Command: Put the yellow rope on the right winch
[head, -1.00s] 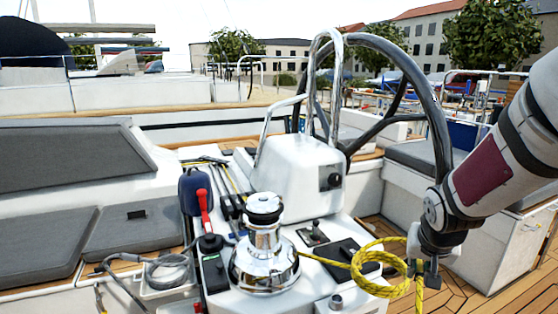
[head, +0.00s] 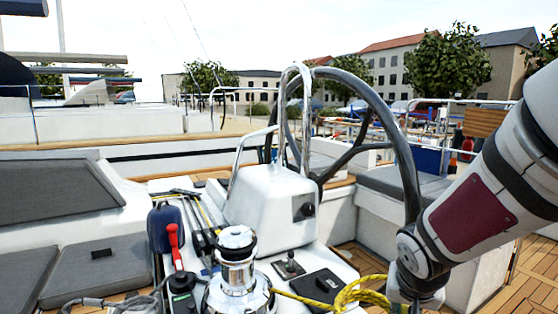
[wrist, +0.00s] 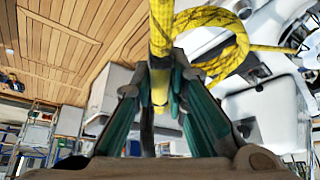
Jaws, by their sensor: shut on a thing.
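The chrome winch (head: 236,272) stands upright on the white console, low in the head view. Its lower part is cut off by the frame edge. The yellow rope (head: 352,294) runs from the winch's right side to my gripper and bends into a loop. I cannot tell whether it wraps the drum. My gripper (wrist: 160,84), right of the winch, is shut on the rope, which passes between its teal fingers in the wrist view. In the head view the fingers are mostly below the frame.
The steering wheel (head: 408,150) and white pedestal (head: 268,205) with a chrome rail stand behind the winch. A blue container (head: 165,230) and red-handled lever (head: 173,240) stand to its left. A black control panel (head: 318,284) lies between winch and gripper.

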